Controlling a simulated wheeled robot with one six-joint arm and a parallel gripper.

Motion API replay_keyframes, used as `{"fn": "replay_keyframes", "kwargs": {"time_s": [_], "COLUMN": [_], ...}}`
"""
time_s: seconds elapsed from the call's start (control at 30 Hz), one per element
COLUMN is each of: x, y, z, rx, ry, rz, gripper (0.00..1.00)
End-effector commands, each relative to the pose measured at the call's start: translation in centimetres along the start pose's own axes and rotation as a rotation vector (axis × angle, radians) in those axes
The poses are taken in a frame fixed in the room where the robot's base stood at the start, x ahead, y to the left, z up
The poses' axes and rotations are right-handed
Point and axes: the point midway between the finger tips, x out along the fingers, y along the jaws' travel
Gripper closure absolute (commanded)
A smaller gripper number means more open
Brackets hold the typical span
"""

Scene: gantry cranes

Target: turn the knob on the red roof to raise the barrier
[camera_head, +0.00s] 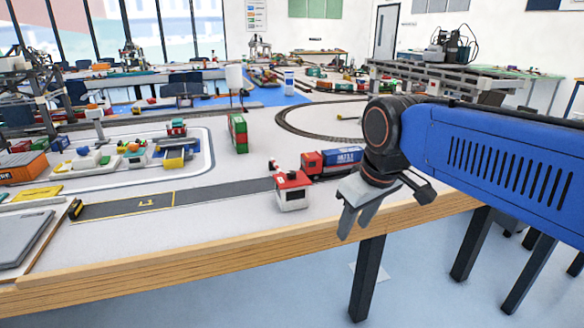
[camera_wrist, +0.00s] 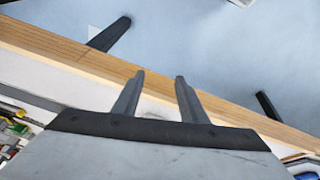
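A small white booth (camera_head: 292,200) with a red roof (camera_head: 291,180) stands on the table near its front edge, beside the grey road. A small light shape shows on top of the roof, too small to make out as the knob. A small red-and-white piece (camera_head: 273,164) stands just behind the booth; I cannot tell whether it belongs to the barrier. My gripper (camera_head: 357,226) is to the right of the booth, apart from it, pointing down near the table's front edge. In the wrist view my gripper (camera_wrist: 160,77) has its two fingers apart and nothing between them.
A truck with a red cab and blue container (camera_head: 337,160) stands behind and right of the booth. The grey road (camera_head: 135,205) runs left. A green-and-red container stack (camera_head: 238,133) stands farther back. The wooden table edge (camera_head: 200,255) runs below my gripper.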

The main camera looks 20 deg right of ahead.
Motion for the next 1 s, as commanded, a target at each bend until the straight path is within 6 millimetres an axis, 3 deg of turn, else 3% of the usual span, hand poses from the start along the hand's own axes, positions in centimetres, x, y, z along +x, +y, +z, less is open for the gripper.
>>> {"fn": "replay_keyframes", "kwargs": {"time_s": [0.03, 0.3, 0.7, 0.9, 1.0], "x": [-1.0, -5.7, -10.1, -11.1, -11.3], "y": [0.3, 1.2, 1.7, 1.6, 1.5], "z": [-1.9, -10.7, -23.1, -27.8, -29.1], "rx": [-0.044, -0.301, -0.68, -0.839, -0.888], "ry": [-0.014, -0.093, -0.195, -0.232, -0.243], "rz": [-0.006, -0.048, -0.139, -0.188, -0.204], "gripper": [0.61, 0.61, 0.61, 0.61, 0.61]}}
